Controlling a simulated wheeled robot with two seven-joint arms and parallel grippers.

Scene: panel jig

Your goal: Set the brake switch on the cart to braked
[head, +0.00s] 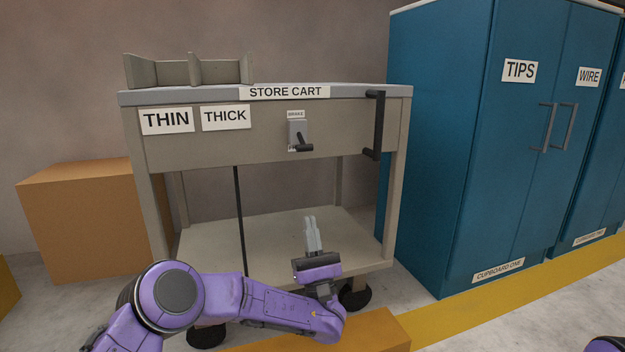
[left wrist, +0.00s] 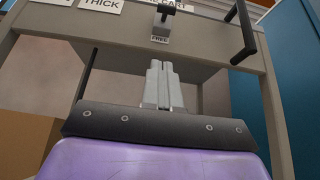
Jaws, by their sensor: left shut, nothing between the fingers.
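The store cart (head: 215,140) stands in front of me, with THIN and THICK labels on its front panel. Its brake switch (head: 297,131) is a small grey plate under a BRAKE label, with a dark lever (head: 303,148) at its lower part. In the left wrist view the dark lever (left wrist: 166,9) is at the top edge, above a FREE label (left wrist: 160,40). My left gripper (head: 311,218) is shut and empty, below the switch and apart from it, fingers pointing up. Its fingers (left wrist: 158,64) also show in the left wrist view. My right gripper is out of view.
A dark vertical handle (head: 375,127) sticks out at the cart's right front. A divided tray (head: 190,72) stands on top. A teal cupboard (head: 450,120) is at the right, a cardboard box (head: 80,220) at the left. The lower shelf (head: 210,240) is bare.

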